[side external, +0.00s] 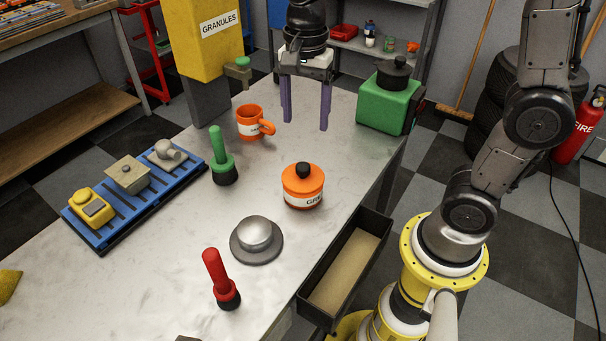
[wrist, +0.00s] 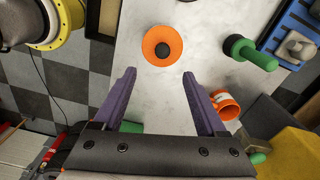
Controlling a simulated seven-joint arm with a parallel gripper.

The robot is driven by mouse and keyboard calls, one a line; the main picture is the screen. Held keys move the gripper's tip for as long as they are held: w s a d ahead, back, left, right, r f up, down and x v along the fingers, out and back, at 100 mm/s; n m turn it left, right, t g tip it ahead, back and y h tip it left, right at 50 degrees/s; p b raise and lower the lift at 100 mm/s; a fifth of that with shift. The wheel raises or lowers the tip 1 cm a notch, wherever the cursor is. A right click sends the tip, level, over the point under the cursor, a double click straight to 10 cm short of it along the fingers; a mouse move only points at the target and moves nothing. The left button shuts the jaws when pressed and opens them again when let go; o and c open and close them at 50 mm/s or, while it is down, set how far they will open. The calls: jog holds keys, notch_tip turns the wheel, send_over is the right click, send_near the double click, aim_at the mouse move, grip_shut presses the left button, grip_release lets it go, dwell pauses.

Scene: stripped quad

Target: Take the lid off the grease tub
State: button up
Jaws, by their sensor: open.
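The grease tub (side external: 303,192) is an orange and white round tub with a partly visible label, standing upright on the table. Its orange lid (side external: 303,173) with a black knob is on top. The wrist view shows the lid (wrist: 150,44) from above, beyond my fingertips. My gripper (side external: 305,128) has two purple fingers, spread apart and empty, pointing down above the back of the table. It is behind the tub, between the orange mug and the green box. In the wrist view my gripper (wrist: 159,75) has nothing between its fingers.
An orange mug (side external: 250,123) and green-handled tool (side external: 220,165) stand left of the tub. A green box (side external: 385,108) with a black pot-like top is at the right edge. A grey domed disc (side external: 256,241), red-handled tool (side external: 222,285) and open drawer (side external: 345,270) are in front. A blue rack (side external: 135,205) lies left.

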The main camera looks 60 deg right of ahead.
send_over(302, 167)
jog(key=f, duration=0.8)
jog(key=shift+s+d+f, duration=0.15)
jog(key=shift+s, duration=0.15)
jog(key=shift+w+f, duration=0.15)
jog(key=shift+f, duration=1.15)
jog(key=shift+w+f, duration=0.15)
jog(key=shift+f, duration=1.15)
grip_shut()
